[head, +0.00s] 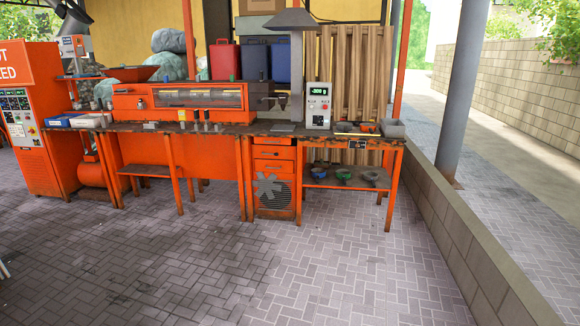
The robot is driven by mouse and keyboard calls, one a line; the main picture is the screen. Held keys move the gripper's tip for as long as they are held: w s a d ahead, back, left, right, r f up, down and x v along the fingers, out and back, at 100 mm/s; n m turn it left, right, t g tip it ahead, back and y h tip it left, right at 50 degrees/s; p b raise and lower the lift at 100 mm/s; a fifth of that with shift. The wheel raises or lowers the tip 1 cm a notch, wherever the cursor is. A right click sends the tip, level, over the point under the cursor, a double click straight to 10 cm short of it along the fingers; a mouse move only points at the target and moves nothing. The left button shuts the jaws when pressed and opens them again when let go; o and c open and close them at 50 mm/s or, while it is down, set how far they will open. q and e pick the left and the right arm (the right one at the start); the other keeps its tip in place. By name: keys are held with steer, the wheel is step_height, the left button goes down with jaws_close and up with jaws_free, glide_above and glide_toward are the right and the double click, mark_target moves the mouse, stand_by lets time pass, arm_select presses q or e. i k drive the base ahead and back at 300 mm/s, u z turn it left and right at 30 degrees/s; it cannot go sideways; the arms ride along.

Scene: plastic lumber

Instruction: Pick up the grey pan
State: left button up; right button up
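A grey, open, box-like container (394,129) stands on the right end of the orange workbench top. Neither of my grippers is in view.
The orange workbench (350,142) carries a grey control box (319,105) and a long orange machine (180,100). An orange cabinet (30,120) stands at left. A low block wall (460,230) and a grey post (460,90) bound the right. The paved floor (300,270) in front is clear.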

mark_target(345, 129)
steer(key=u, duration=0.1)
steer(key=i, duration=3.25)
steer(key=z, duration=0.3)
steer(key=i, duration=2.1)
steer(key=z, duration=0.1)
